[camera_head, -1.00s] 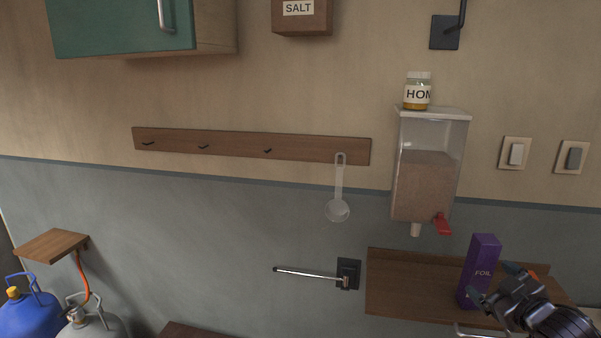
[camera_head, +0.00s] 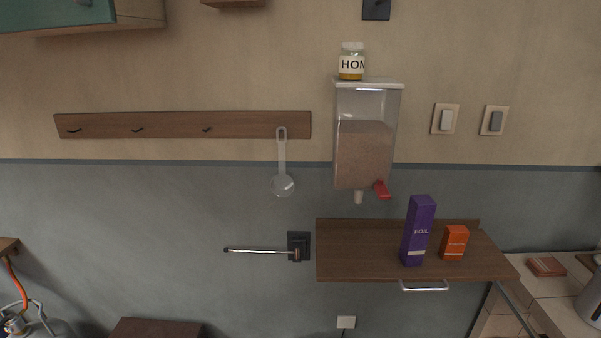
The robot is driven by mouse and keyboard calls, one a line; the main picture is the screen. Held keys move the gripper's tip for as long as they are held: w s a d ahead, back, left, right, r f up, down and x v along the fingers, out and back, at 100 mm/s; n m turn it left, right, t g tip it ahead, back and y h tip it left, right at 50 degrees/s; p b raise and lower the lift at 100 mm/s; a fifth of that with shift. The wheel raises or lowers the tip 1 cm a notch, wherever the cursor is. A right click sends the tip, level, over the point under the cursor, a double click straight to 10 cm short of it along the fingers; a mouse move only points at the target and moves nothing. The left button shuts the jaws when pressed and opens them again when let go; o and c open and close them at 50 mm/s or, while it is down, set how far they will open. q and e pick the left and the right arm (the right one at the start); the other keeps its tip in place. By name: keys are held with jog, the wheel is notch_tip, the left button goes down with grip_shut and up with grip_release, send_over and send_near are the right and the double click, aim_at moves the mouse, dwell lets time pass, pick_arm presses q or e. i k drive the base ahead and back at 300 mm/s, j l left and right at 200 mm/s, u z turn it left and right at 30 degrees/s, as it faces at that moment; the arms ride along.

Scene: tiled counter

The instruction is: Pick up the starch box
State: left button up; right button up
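A small orange box (camera_head: 454,243) stands upright on the wooden wall shelf (camera_head: 360,262), toward its right end. Its label is too small to read for certain, so I cannot confirm that it is the starch box. A taller purple foil box (camera_head: 419,230) stands just to its left, with a small gap between them. Neither of my grippers is in view.
A clear dispenser (camera_head: 365,150) with a red tap and a honey jar (camera_head: 351,62) on top hangs above the shelf. A tiled counter (camera_head: 545,288) lies at lower right. The shelf's left half is clear.

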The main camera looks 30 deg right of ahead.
aim_at(455, 239)
jog(key=z, duration=1.8)
